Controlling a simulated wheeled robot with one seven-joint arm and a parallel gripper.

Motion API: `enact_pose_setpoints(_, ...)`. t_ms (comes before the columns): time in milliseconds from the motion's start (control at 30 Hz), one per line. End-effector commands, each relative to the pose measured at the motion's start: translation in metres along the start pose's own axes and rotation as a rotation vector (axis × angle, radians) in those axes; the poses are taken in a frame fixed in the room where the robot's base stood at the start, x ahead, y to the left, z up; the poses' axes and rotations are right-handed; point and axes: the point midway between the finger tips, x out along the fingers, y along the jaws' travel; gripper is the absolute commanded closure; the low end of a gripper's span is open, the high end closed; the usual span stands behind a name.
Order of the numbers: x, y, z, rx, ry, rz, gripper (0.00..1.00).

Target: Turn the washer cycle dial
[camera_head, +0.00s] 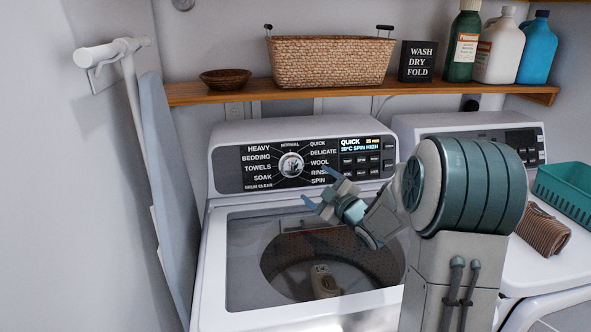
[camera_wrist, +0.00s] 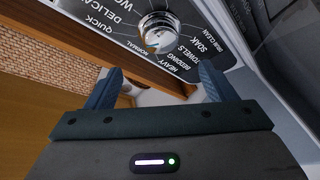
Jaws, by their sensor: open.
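The washer (camera_head: 215,225) has a dark control panel with a round silver cycle dial (camera_head: 291,165), ringed by cycle names. The display (camera_head: 360,144) reads QUICK and 30°C SPIN HIGH. My gripper (camera_head: 316,188) is open and empty, to the right of and slightly below the dial in the head view, apart from it. In the wrist view the dial (camera_wrist: 158,28) lies beyond my gripper (camera_wrist: 157,73), roughly centred between the blue fingers and not between their tips.
A shelf (camera_head: 210,93) above holds a wicker basket (camera_head: 330,62), a small bowl (camera_head: 226,79), a sign and several bottles. An ironing board (camera_head: 165,170) hangs at the left. The dryer (camera_head: 440,123) stands right, with a folded towel (camera_head: 543,229) and green basket (camera_head: 565,190) on top.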

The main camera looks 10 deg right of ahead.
Motion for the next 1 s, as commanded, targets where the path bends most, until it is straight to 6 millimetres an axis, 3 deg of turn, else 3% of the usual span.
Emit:
enact_pose_setpoints(300,0.069,0.000,-0.002,0.001,0.001,-0.002,0.23)
enact_pose_setpoints(500,0.101,0.000,-0.001,0.001,-0.001,-0.001,0.23)
enact_pose_setpoints(700,0.115,0.000,0.000,0.001,-0.003,-0.001,0.23)
enact_pose_setpoints(1000,0.117,0.000,0.000,0.001,-0.003,-0.001,0.23)
